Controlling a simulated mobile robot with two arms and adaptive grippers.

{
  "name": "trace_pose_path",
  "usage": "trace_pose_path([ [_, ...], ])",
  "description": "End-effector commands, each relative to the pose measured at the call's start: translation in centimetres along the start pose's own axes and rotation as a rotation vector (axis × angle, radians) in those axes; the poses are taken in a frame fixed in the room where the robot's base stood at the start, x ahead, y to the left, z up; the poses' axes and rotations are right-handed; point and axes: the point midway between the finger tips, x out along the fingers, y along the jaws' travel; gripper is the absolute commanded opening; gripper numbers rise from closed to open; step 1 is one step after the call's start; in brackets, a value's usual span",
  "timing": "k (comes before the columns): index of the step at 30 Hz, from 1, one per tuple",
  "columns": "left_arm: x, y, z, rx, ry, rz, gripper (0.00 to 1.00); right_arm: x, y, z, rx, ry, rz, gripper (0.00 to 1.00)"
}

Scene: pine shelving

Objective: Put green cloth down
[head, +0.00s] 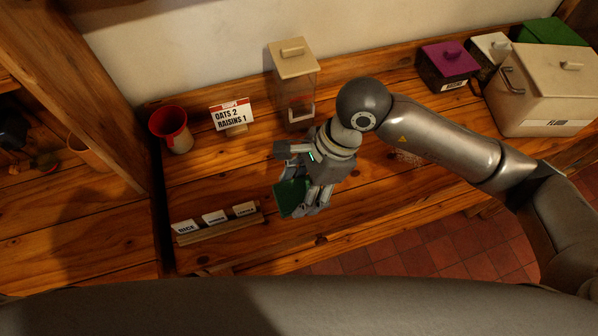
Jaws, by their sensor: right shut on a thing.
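The green cloth (291,197) is a small dark green piece at the fingers of my right gripper (303,204). The gripper is shut on it, above the front part of the wooden shelf (350,205). Part of the cloth is hidden by the fingers. I cannot tell whether the cloth touches the wood. My left gripper is not in view.
A label rack (218,230) lies front left. Lidded bins (545,90) and a purple-lidded box (448,62) stand right.

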Motion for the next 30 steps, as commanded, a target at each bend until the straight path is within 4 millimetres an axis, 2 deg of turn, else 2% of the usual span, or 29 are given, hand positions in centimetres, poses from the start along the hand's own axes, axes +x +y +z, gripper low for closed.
trace_pose_path([
  [1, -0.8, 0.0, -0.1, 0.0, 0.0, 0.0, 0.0, 0.0, -0.9, -0.3, 0.005, 0.0, 0.003, 0.4],
  [4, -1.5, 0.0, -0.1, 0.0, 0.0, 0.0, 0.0, 0.5, -2.5, -1.0, 0.005, 0.001, 0.002, 0.4],
  [12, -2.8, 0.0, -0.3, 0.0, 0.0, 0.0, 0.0, 3.7, -5.4, -3.2, 0.003, -0.002, 0.003, 0.4],
  [23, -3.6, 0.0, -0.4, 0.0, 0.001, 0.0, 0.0, 5.5, -7.0, -4.4, 0.002, -0.001, 0.002, 0.4],
  [27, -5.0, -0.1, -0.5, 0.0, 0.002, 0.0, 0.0, 6.9, -7.1, -5.1, 0.003, -0.001, 0.005, 0.4],
  [30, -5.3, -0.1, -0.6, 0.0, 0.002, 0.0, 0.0, 7.8, -7.2, -5.4, 0.0, -0.001, 0.002, 0.4],
])
